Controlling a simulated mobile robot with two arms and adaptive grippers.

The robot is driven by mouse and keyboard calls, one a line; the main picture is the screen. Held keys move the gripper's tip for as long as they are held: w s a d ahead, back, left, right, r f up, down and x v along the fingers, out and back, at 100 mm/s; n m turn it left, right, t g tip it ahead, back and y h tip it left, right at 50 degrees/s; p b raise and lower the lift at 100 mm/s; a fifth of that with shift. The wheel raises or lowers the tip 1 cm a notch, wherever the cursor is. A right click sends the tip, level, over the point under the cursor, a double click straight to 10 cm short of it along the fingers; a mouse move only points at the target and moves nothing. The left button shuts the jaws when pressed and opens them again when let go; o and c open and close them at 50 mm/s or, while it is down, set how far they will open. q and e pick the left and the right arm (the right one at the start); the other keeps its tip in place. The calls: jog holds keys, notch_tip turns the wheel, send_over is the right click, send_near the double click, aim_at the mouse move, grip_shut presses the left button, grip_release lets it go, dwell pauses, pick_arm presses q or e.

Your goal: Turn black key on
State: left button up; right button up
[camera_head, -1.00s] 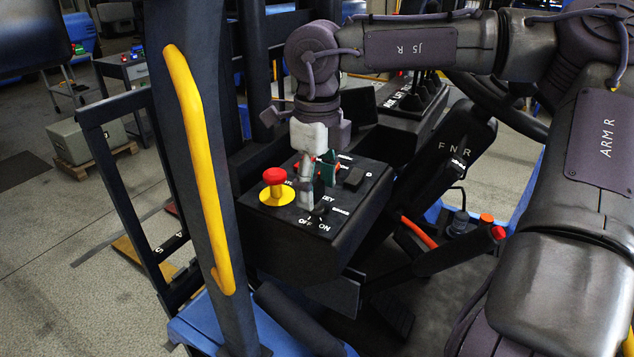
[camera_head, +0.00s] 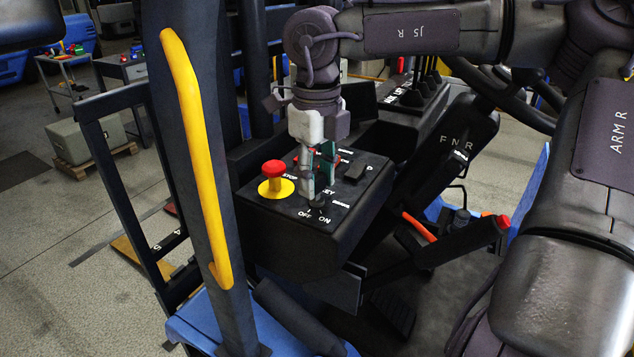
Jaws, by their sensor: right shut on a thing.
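The black key (camera_head: 319,203) is on the black control panel (camera_head: 345,222), just above the OFF and ON labels. My right gripper (camera_head: 317,188) reaches down from above, its fingers upright at the panel's KEY label. It is shut, with its fingertips at the key. The fingers hide part of the key, so its exact angle is hard to tell. My left gripper is out of view.
A red stop button (camera_head: 274,169) on a yellow base sits just left of the gripper. A black switch (camera_head: 355,172) lies to its right. A yellow handrail (camera_head: 196,150) stands in front at the left. An F N R panel (camera_head: 452,150) is at the right.

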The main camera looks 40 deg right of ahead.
aim_at(317, 175)
jog(key=m+b, duration=0.2)
jog(key=m, duration=0.1)
jog(key=shift+f, duration=0.15)
jog(key=shift+m+b, duration=1.1)
jog(key=shift+m, duration=0.8)
jog(key=o, duration=1.2)
jog(key=shift+c, duration=0.2)
jog(key=shift+r, duration=0.2)
notch_tip(317, 175, up, 12)
